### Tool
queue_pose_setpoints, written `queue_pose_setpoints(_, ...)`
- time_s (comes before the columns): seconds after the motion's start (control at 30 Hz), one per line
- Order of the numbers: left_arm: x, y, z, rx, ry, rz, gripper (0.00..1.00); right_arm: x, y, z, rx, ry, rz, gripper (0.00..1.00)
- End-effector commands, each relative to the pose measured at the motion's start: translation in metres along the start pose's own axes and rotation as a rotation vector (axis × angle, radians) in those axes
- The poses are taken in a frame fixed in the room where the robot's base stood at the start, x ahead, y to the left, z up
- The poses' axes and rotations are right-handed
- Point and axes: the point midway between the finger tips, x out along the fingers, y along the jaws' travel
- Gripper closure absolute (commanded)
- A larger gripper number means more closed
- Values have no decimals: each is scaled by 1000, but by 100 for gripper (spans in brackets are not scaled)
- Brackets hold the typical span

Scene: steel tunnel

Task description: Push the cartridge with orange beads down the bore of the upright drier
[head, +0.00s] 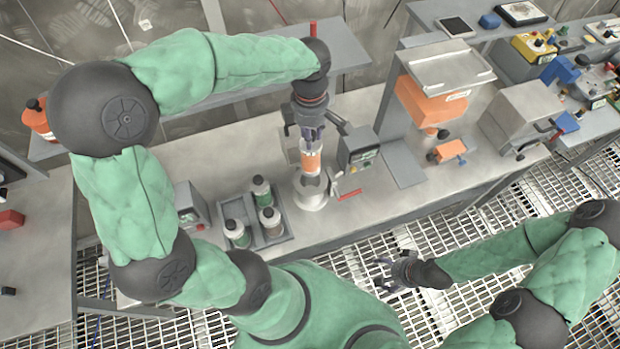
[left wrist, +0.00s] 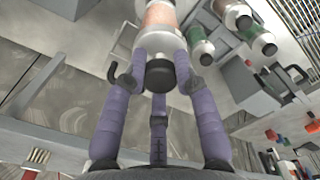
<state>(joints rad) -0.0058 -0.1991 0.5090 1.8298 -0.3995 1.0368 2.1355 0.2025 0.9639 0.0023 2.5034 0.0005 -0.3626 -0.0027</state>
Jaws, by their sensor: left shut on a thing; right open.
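The cartridge with orange beads (head: 311,161) stands upright in the head view, with its lower end at the mouth of the upright drier (head: 311,198). I cannot tell how deep it sits in the bore. My left gripper (head: 311,137) is above it, pointing down and shut on its top end. In the left wrist view the purple fingers (left wrist: 160,72) close around the cartridge's dark cap, and its orange beads (left wrist: 161,13) show beyond. My right gripper (head: 398,270) is open and empty, out in front of the bench above the grating.
A tray (head: 279,237) with several capped cartridges is left of the drier. A grey box with a display (head: 357,147) and a red-handled lever (head: 349,194) stand close on its right. An orange machine (head: 432,100) is further right. A shelf (head: 345,48) runs behind.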

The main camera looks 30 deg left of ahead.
Motion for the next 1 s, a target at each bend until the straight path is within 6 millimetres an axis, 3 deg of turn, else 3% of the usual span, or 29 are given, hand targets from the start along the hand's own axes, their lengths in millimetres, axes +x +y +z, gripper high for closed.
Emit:
queue_pose_setpoints(0.17,25,-1,-1,-1,3,-6,100,3,1,0,0,0,0,19)
queue_pose_setpoints(0.6,119,-1,-2,1,1,-4,100,14,5,0,0,0,0,19)
queue_pose_setpoints(1.0,151,-1,-2,1,1,-4,100,17,6,-1,0,0,0,19)
